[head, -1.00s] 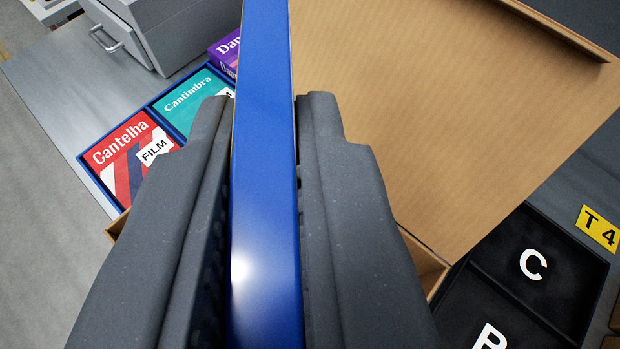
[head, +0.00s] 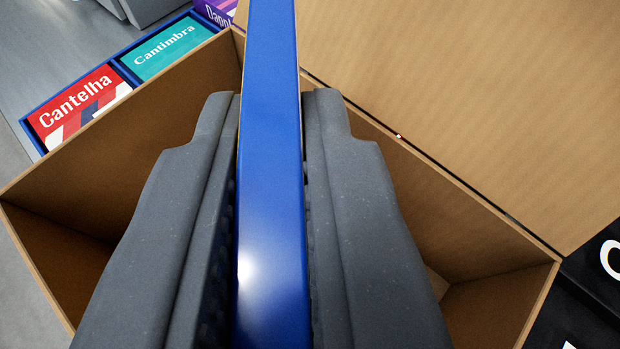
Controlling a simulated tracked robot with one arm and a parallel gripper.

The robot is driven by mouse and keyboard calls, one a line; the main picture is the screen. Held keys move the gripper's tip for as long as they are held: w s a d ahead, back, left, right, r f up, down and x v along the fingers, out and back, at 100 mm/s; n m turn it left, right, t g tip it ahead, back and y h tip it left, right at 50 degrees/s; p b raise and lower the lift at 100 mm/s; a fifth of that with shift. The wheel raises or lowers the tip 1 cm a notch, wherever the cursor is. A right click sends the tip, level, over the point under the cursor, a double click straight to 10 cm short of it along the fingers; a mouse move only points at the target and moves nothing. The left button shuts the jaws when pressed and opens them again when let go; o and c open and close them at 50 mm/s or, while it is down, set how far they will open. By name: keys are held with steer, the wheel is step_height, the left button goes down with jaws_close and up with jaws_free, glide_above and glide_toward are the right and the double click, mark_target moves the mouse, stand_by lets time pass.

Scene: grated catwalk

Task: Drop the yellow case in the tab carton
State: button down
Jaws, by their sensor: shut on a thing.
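My gripper (head: 270,100) is shut on a case whose long blue edge (head: 270,180) faces me. The case stands on edge between the two dark grey fingers. A thin yellowish line shows along its left side, but its broad faces are hidden, so I cannot tell their colour. An open brown carton (head: 130,155) lies beneath the gripper, with walls visible left, right and behind. Its large lid flap (head: 460,100) stands open at the upper right. The gripper and case are over the carton's opening. They hide most of its inside, and I cannot tell how deep the case's lower end is.
A blue tray (head: 40,137) at the upper left holds a red Cantelha case (head: 75,100) and a teal Cantimbra case (head: 165,45). A purple case (head: 217,12) is behind them. Black lettered bins (head: 600,260) stand at the right edge.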

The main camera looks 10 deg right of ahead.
steer(key=shift+f, duration=1.2)
steer(key=c, duration=1.4)
jaws_free()
steer(key=b+v, duration=0.1)
steer(key=v, duration=1.2)
steer(key=shift+s+a+r, duration=0.1)
steer(key=shift+s+r, duration=0.05)
steer(key=shift+s, duration=0.2)
